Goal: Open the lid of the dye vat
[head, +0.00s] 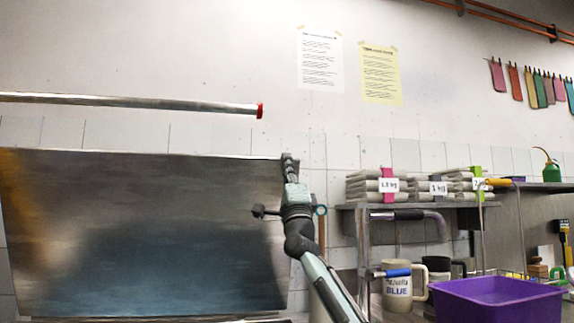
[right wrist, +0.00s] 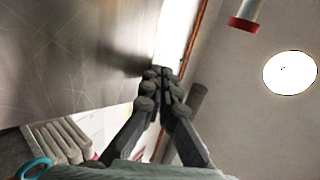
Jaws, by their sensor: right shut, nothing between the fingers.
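The dye vat's lid (head: 150,240) is a large, stained metal sheet that stands steeply raised, its broad face toward me, in the left half of the head view. The vat's body is below the picture, at most a sliver showing at the bottom edge. My right gripper (head: 288,158) is shut and empty at the lid's upper right corner. In the right wrist view its closed fingertips (right wrist: 160,73) are close to the edge of the lid (right wrist: 70,55); I cannot tell if they touch. My left gripper is out of view.
A metal pole (head: 150,103) with a red end runs above the lid. To the right, a shelf (head: 430,204) holds folded cloth stacks (head: 365,187).

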